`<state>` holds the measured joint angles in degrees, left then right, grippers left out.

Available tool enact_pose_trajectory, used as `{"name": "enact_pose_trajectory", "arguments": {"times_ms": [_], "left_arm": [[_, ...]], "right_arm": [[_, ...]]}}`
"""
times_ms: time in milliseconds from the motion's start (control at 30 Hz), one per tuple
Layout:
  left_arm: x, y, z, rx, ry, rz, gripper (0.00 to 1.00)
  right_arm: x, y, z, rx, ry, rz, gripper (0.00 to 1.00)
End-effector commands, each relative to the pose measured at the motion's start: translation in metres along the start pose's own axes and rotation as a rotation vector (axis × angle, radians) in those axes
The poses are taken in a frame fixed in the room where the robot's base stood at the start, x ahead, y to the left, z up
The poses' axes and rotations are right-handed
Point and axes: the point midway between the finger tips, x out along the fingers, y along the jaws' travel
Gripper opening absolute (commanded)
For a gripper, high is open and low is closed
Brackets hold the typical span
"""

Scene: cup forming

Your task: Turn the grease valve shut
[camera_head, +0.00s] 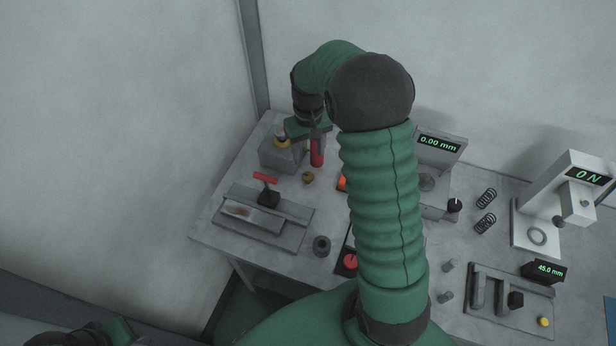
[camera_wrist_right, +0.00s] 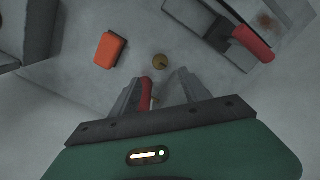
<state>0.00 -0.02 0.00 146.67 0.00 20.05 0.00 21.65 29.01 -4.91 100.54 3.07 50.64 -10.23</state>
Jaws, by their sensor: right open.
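My right gripper (camera_head: 315,128) hangs at the back left of the table, over a grey block (camera_head: 280,157) with a yellow ring on top. An upright red part (camera_head: 317,153) is just below and beside it. I cannot tell for sure which part is the grease valve. In the right wrist view my right gripper (camera_wrist_right: 165,82) is open, and the red part (camera_wrist_right: 146,92) shows between its fingers, close against the left one. I cannot tell whether they touch. Part of my left arm shows at the lower left; its jaws cannot be made out.
A small brass knob (camera_head: 308,177) and an orange box (camera_wrist_right: 110,49) are nearby. A red-handled clamp fixture (camera_head: 266,190) stands at the table's left. Gauges, springs and a white press (camera_head: 540,225) are at the right. My right arm hides the table's middle.

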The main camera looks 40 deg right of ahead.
Motion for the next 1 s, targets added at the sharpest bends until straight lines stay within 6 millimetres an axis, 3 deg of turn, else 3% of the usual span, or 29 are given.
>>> {"name": "enact_pose_trajectory", "arguments": {"times_ms": [200, 400, 567, 833, 1000], "left_arm": [[0.003, 0.0, 0.001, 0.0, 0.0, 0.0, 0.36], [0.005, 0.0, 0.001, 0.0, 0.0, 0.0, 0.36], [0.005, 0.0, 0.001, 0.0, 0.0, 0.0, 0.36], [0.005, 0.0, 0.001, 0.0, 0.0, 0.0, 0.36], [0.005, 0.0, 0.001, 0.0, 0.0, 0.0, 0.36]], "right_arm": [[0.06, 0.0, 0.001, -0.001, -0.005, -0.001, 0.53], [0.102, -0.001, 0.0, -0.001, -0.001, -0.001, 0.53], [0.116, -0.001, 0.0, -0.001, 0.002, -0.001, 0.53], [0.118, -0.001, 0.0, -0.001, 0.002, 0.0, 0.52], [0.118, -0.001, 0.0, -0.001, 0.002, 0.0, 0.3]]}}
